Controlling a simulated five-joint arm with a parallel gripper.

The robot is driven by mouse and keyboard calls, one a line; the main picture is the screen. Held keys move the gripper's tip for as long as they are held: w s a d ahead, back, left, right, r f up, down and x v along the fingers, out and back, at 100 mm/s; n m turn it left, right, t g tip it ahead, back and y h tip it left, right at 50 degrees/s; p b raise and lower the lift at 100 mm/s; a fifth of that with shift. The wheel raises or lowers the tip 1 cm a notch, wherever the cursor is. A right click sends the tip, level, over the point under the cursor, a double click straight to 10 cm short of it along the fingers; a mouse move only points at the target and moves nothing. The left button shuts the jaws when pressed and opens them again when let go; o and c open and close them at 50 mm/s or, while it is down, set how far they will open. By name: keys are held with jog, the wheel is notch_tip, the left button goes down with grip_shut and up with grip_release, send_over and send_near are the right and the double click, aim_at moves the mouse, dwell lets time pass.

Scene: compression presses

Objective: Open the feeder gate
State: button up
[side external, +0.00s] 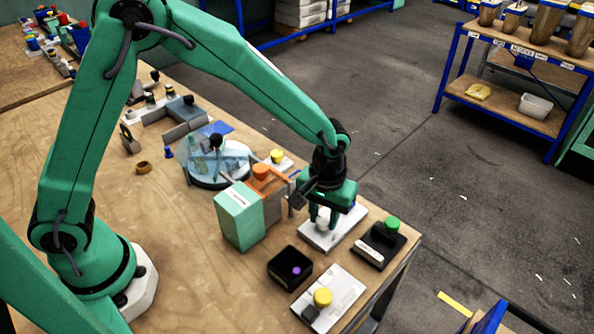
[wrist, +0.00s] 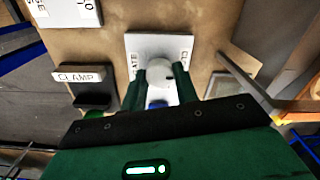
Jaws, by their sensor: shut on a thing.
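My gripper (side external: 323,217) is over a white control plate near the table's right edge. In the wrist view its two green fingers (wrist: 159,90) are closed on either side of a round white knob (wrist: 160,70). The knob also shows between the fingers in the side view (side external: 323,224). The control plate (side external: 344,232) lies flat; in the wrist view the plate (wrist: 145,43) carries partly hidden lettering, ending in "ATE" on the left. A small dark mark shows on the knob. The feeder gate itself I cannot pick out clearly.
A black block with a green button (side external: 391,225), labelled CLAMP in the wrist view (wrist: 80,74), stands close beside the plate.

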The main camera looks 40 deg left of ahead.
jog(key=shift+m, duration=0.5)
jog(key=m, duration=0.3)
jog(key=shift+m, duration=0.4)
jog(key=m, duration=1.3)
jog(key=o, duration=1)
jog(key=shift+r, duration=0.15)
